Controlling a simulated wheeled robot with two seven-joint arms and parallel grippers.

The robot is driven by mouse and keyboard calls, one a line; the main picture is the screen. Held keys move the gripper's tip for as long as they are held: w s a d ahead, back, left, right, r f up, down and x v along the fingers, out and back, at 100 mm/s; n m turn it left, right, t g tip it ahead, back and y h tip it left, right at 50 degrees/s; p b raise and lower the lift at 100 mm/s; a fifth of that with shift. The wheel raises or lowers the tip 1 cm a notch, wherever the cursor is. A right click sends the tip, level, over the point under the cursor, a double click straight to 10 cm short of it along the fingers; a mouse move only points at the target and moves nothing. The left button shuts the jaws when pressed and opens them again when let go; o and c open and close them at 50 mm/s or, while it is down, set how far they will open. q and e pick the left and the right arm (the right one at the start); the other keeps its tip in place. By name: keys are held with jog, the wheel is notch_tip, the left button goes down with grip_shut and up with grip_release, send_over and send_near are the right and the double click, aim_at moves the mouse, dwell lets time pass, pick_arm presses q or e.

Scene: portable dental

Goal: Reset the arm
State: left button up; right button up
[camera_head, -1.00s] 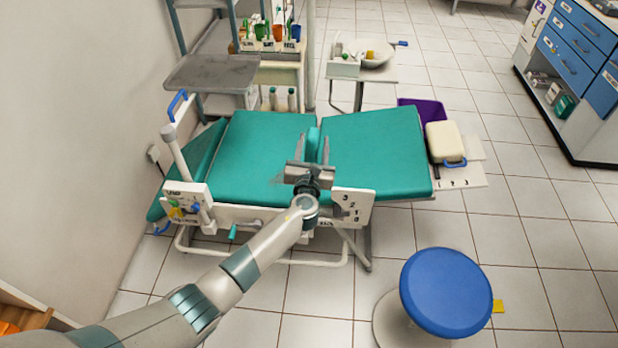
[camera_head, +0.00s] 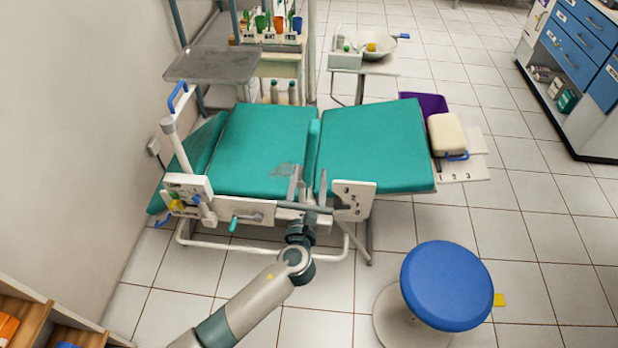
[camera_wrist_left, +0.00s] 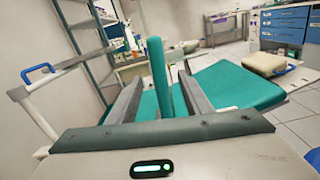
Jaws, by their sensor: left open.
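My left gripper (camera_head: 308,188) is open and empty, with its two fingers pointing up and away from me. In the head view it is in front of the near edge of the teal dental chair (camera_head: 372,148), close to the numbered white side panel (camera_head: 354,200). In the left wrist view the open fingers (camera_wrist_left: 157,98) stand apart, and the upright teal divider (camera_wrist_left: 159,76) of the chair shows between them. I cannot tell whether the gripper touches the chair. My right gripper is not in view.
A blue stool (camera_head: 446,284) stands at the lower right. A grey tray (camera_head: 212,65) hangs at the upper left. A beige box (camera_head: 447,134) sits at the chair's right end. Blue drawers (camera_head: 572,50) stand at the far right. Tiled floor is clear between stool and drawers.

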pick_arm(q)
jog(key=shift+s, duration=0.1)
dwell(0.5)
